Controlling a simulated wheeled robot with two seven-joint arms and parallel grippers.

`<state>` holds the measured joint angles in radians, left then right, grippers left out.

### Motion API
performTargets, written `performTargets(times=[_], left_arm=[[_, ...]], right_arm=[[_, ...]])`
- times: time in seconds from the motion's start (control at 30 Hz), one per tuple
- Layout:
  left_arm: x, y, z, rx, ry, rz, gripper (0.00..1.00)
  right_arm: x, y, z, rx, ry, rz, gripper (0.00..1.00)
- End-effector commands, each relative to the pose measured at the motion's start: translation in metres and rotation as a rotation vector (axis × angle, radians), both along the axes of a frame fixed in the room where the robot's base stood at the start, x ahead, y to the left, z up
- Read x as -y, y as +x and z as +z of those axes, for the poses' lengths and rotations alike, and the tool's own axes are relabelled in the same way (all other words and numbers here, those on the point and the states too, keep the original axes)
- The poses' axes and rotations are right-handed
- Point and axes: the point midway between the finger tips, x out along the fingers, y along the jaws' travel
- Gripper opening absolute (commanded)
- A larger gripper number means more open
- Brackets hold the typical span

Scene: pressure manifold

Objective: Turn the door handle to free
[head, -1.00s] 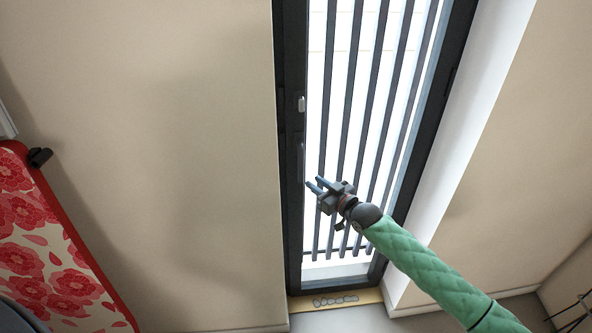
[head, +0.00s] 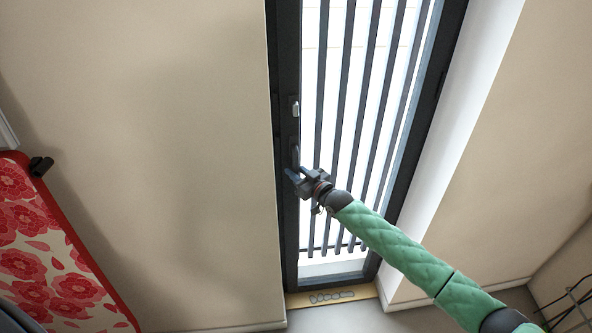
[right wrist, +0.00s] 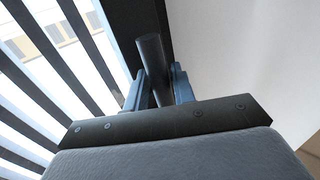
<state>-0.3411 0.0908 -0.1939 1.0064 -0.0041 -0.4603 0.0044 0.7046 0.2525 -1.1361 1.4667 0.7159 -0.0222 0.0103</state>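The door handle (head: 296,150) is a dark upright bar on the left stile of the dark-framed door (head: 287,225). My right gripper (head: 293,172) is at the handle's lower end. In the right wrist view the dark round handle bar (right wrist: 152,58) stands between the two blue fingers of the right gripper (right wrist: 160,85). The fingers look spread to either side of it, and I cannot tell whether they touch it. My left gripper is not in view.
A small silver lock piece (head: 296,109) sits above the handle. Dark vertical bars (head: 345,110) cross the bright glass. A beige wall (head: 150,150) is left of the door. A red floral board (head: 45,245) stands at far left, and a wire rack (head: 575,310) is at lower right.

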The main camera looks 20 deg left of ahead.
Motion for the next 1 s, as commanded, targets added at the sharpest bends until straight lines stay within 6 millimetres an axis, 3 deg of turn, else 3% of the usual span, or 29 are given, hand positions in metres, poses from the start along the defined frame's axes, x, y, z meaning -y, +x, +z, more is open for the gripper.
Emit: performTargets(times=[0.23, 0.37, 0.4, 0.73, 1.0], left_arm=[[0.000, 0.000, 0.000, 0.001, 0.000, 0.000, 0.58], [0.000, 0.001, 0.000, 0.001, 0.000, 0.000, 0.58], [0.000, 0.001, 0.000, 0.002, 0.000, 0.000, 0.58], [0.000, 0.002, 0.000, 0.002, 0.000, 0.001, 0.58], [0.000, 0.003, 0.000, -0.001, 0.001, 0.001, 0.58]], right_arm=[[-0.001, 0.000, 0.000, 0.000, 0.000, 0.000, 0.26], [-0.001, 0.000, 0.000, -0.001, -0.001, 0.000, 0.02], [-0.001, 0.000, 0.000, -0.001, -0.001, 0.000, 0.00], [0.001, 0.001, 0.000, 0.008, -0.020, 0.000, 0.00], [0.010, 0.006, 0.002, 0.066, -0.142, 0.001, 0.00]])
